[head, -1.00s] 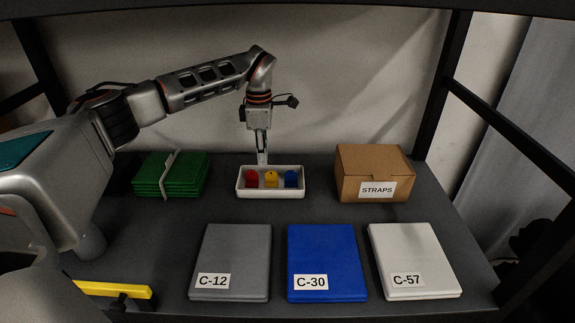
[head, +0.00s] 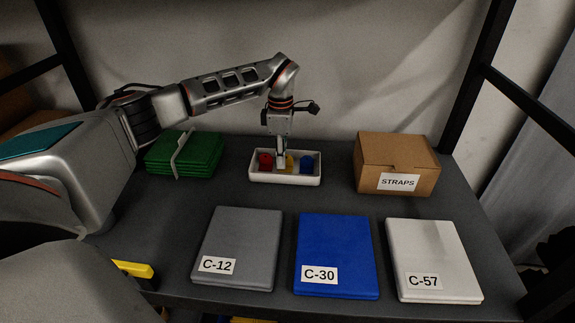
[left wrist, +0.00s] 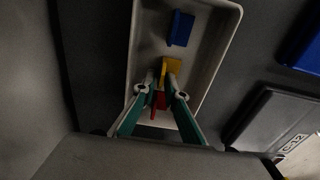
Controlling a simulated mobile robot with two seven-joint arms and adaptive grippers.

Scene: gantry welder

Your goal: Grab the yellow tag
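The yellow tag (head: 290,161) stands in a white tray (head: 285,180), between a red tag (head: 265,161) and a blue tag (head: 307,164). My left gripper (head: 281,164) points down into the tray, partly covering the yellow tag. In the left wrist view, its fingertips (left wrist: 164,78) are apart, with the near end of the yellow tag (left wrist: 171,67) at the gap between them. The red tag (left wrist: 160,100) shows between the fingers, and the blue tag (left wrist: 180,28) lies beyond. I cannot tell whether the fingertips touch the yellow tag. My right gripper is out of view.
Green plates (head: 185,155) with a strap stand left of the tray, and a cardboard STRAPS box (head: 397,160) stands right. Grey C-12 (head: 238,240), blue C-30 (head: 336,245) and white C-57 (head: 433,250) cases lie in front. Dark shelf posts stand at both sides.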

